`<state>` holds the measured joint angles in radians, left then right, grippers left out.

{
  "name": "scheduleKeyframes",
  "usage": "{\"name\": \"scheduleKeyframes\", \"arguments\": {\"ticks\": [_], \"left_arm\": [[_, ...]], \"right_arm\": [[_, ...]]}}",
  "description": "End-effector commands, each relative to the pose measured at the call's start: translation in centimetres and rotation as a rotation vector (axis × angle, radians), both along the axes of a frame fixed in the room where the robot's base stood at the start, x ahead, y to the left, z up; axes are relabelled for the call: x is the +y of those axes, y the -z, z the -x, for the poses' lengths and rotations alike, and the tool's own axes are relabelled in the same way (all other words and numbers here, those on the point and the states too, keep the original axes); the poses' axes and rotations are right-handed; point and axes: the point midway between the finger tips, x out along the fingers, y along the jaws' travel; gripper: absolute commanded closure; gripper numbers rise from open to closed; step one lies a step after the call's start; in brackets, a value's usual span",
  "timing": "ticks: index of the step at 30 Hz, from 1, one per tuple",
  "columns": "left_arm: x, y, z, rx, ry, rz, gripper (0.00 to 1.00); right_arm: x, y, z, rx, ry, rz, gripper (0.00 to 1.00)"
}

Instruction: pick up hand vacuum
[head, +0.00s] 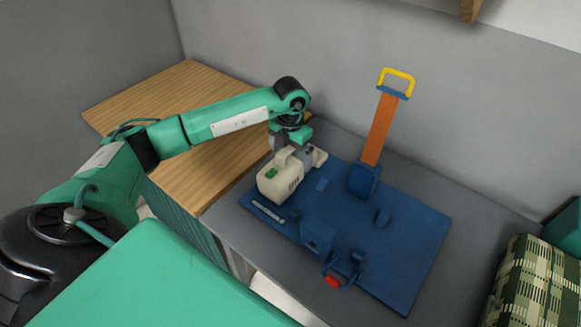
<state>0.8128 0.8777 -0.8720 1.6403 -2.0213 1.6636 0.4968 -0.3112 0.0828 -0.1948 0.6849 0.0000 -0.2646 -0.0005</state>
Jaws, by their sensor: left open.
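The hand vacuum (278,183) is a cream, boxy body with a handle on top and a small green patch. It sits at the left end of a blue board (408,258) on the grey counter. My left gripper (284,152) is open, pointing down at the vacuum's handle from behind. The fingertips are partly hidden by the handle, so I cannot tell whether they are around it or just behind it. My right gripper is not in view.
A tall orange post with a yellow handle (380,130) stands on the board. Blue blocks, a silver strip (268,212) and a red-tipped part (332,282) are also there. A wooden counter (190,88) is at left, plaid fabric (535,285) at right.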

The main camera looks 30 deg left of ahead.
Motion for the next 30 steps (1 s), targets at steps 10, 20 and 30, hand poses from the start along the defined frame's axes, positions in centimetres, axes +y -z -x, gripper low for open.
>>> {"name": "scheduleKeyframes", "arguments": {"ticks": [10,20,30], "left_arm": [[-0.01,-0.04,-0.01,0.0,0.0,0.0,0.45],[0.0,-0.22,-0.08,-0.003,0.0,0.0,0.98],[0.02,-0.92,-0.13,-0.004,-0.001,-0.001,0.98]], "right_arm": [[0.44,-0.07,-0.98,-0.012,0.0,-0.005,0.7],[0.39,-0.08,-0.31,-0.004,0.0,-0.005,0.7],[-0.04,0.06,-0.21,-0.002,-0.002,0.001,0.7]]}}
